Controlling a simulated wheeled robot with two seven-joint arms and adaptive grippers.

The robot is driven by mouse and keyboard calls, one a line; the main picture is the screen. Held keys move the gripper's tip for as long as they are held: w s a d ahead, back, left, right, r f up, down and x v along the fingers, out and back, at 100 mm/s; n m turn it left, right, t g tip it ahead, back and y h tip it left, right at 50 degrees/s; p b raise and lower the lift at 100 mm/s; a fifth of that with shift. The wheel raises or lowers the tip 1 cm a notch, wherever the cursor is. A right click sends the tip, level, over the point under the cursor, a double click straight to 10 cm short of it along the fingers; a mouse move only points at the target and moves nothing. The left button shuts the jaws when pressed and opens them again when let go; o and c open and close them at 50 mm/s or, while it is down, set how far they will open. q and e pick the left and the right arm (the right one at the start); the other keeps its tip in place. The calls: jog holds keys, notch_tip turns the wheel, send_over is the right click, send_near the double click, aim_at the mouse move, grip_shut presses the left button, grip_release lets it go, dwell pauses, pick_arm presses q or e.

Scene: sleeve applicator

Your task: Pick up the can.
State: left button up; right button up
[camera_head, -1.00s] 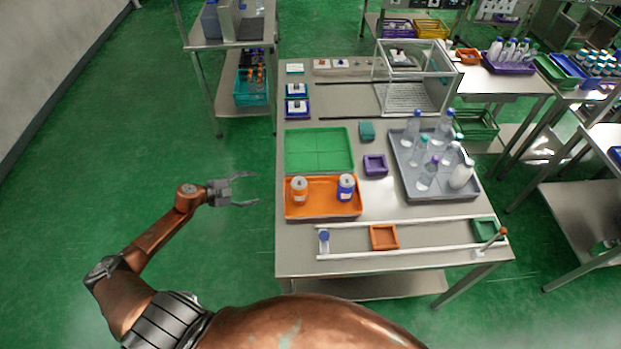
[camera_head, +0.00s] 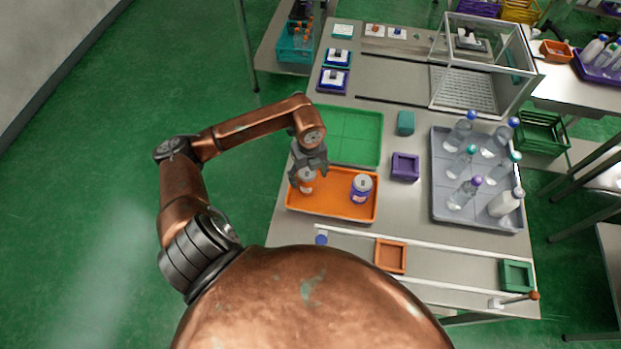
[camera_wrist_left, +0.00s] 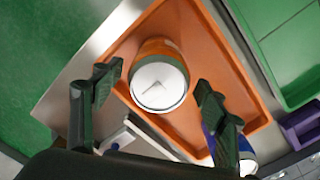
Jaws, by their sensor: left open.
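Two cans stand upright in an orange tray. The orange-labelled can (camera_head: 306,184) is at the tray's left and partly hidden under my left gripper (camera_head: 308,168). In the left wrist view this can (camera_wrist_left: 159,84) shows its pale round top between the two spread fingers of the gripper (camera_wrist_left: 156,88), with a gap on each side. The left gripper is open, pointing down over that can. The blue-labelled can (camera_head: 361,189) stands to the right in the tray; a part of it shows at the lower right of the wrist view (camera_wrist_left: 247,163). My right gripper is not in view.
The orange tray (camera_head: 335,213) has low walls. A green tray (camera_head: 352,138) lies behind it, and a purple box (camera_head: 405,167) and a grey tray (camera_head: 440,212) of bottles stand to the right. White rails (camera_head: 350,236) run along the front.

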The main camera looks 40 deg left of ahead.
pick_arm(q)
notch_tip(320, 180, down, 6)
jog(key=shift+s+a+r, duration=0.1)
jog(key=shift+c, duration=0.4)
jog(key=c, duration=1.4)
jog(key=shift+c, duration=0.4)
jog(key=shift+r, duration=0.15)
